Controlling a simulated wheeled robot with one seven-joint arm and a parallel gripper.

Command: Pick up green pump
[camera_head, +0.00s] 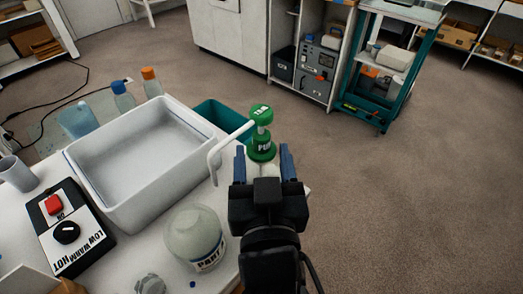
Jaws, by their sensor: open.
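The green pump (262,148) stands upright at the right edge of the white table. It has a green head, a green collar with white lettering, and a white spout bending down to the left. Its lower part is mostly hidden behind my gripper. My gripper (266,163) is open, with one blue finger to the left and one to the right just in front of the pump's lower part. I cannot tell whether the fingers touch it.
A white tub (145,165) fills much of the table (120,262). A clear jar (195,238) stands left of my arm. A hotplate control box (70,228) lies at left. A teal bin (222,117) sits behind the pump. The floor at right is clear.

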